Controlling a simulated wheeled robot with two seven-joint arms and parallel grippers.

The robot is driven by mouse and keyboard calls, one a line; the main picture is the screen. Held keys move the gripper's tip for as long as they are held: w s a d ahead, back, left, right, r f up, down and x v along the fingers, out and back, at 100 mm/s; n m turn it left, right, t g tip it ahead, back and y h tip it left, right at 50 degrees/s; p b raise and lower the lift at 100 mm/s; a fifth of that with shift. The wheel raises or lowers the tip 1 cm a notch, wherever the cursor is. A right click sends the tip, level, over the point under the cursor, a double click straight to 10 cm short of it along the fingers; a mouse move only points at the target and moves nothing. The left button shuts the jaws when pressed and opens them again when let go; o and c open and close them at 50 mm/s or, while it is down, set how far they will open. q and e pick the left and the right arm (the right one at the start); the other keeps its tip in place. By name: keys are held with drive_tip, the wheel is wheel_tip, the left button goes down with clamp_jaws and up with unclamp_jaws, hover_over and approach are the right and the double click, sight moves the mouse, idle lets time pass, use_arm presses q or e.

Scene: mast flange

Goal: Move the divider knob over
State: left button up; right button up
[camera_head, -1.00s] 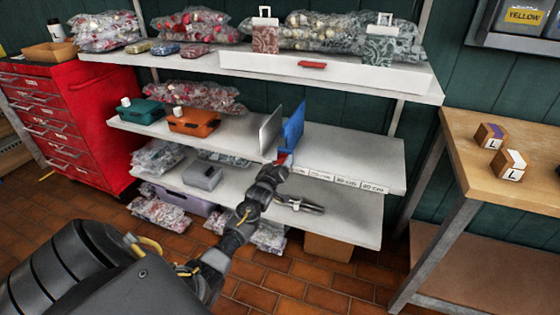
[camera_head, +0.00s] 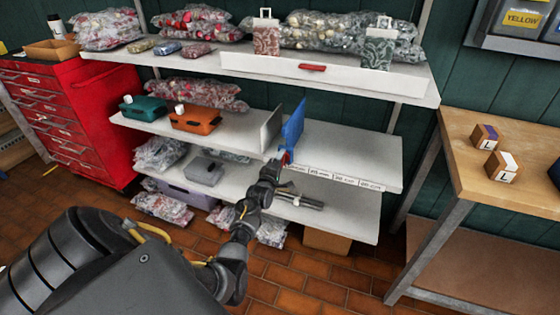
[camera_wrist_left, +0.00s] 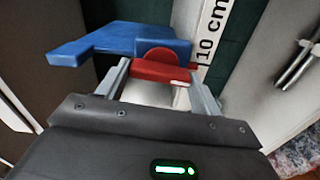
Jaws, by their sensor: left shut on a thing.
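The blue divider (camera_head: 293,126) stands upright on the middle shelf, at its front edge, in the head view. It also shows in the left wrist view (camera_wrist_left: 130,40). Its red knob (camera_wrist_left: 160,72) sits at the divider's front end, between the two fingers in the left wrist view. My left gripper (camera_head: 283,160) is shut on the red knob. A label strip (camera_head: 340,180) with cm marks runs along the shelf edge to the right of the knob; "10 cm" reads in the left wrist view. My right gripper is not in view.
A grey-white panel (camera_head: 271,130) stands just left of the divider. A teal box (camera_head: 142,109) and an orange box (camera_head: 194,119) are further left. The middle shelf (camera_head: 350,152) is bare to the right. A wooden table (camera_head: 500,185) stands at the right.

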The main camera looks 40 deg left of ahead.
use_arm(q)
drive_tip(key=shift+n, duration=0.7)
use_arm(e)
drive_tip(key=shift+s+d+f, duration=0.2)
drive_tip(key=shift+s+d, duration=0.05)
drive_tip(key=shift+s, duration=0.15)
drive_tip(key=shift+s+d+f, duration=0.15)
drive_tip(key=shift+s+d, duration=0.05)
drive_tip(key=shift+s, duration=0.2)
use_arm(q)
drive_tip(key=o, duration=1)
drive_tip(key=shift+s, duration=0.15)
drive_tip(key=p+v, duration=0.1)
drive_tip(key=v, duration=0.9)
drive_tip(key=shift+s+d+p, duration=0.15)
drive_tip(key=shift+s+p, duration=0.1)
drive_tip(key=shift+p, duration=0.05)
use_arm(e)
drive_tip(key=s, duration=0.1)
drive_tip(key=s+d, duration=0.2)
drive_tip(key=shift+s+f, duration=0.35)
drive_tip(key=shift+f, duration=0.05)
